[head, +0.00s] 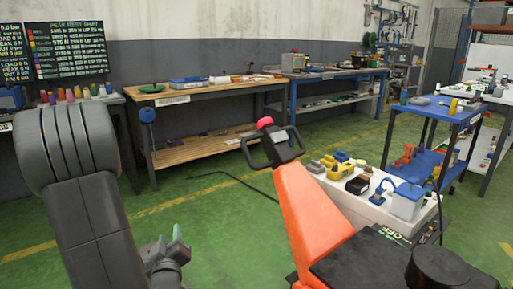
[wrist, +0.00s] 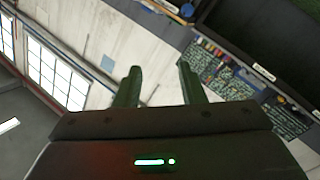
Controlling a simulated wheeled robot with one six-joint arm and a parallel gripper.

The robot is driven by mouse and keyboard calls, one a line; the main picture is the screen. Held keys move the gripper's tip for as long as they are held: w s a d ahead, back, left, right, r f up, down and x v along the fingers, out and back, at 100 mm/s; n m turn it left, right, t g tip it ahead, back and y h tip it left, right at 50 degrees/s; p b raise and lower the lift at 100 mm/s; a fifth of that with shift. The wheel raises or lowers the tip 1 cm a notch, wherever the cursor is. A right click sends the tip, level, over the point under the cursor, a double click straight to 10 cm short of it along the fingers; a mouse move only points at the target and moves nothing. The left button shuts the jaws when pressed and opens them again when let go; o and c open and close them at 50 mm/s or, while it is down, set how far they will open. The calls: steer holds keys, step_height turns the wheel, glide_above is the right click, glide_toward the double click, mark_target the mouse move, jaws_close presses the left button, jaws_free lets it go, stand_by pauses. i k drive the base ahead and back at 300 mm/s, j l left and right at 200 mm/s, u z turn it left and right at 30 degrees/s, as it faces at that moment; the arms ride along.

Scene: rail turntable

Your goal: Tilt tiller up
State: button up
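The tiller (head: 304,200) is an orange arm with a black loop handle (head: 273,148) and a red knob (head: 265,122) on top. It leans up and to the left from a black base (head: 375,262) at the lower right of the head view. My gripper (head: 176,240) is low in the head view, left of the tiller and apart from it. In the wrist view my gripper's two fingers (wrist: 158,85) stand apart with nothing between them. The tiller does not show in the wrist view.
A white low table (head: 368,210) with tools and a blue-white box stands just behind the tiller. A blue cart (head: 432,155) is at the right. A black cable (head: 228,176) lies on the green floor, which is open left of the tiller.

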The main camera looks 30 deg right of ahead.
mark_target(315, 226)
steer(key=i+l+z, duration=0.2)
steer(key=i+z, duration=0.25)
steer(key=i, duration=0.2)
steer(key=i+z, duration=0.4)
steer(key=i, duration=0.2)
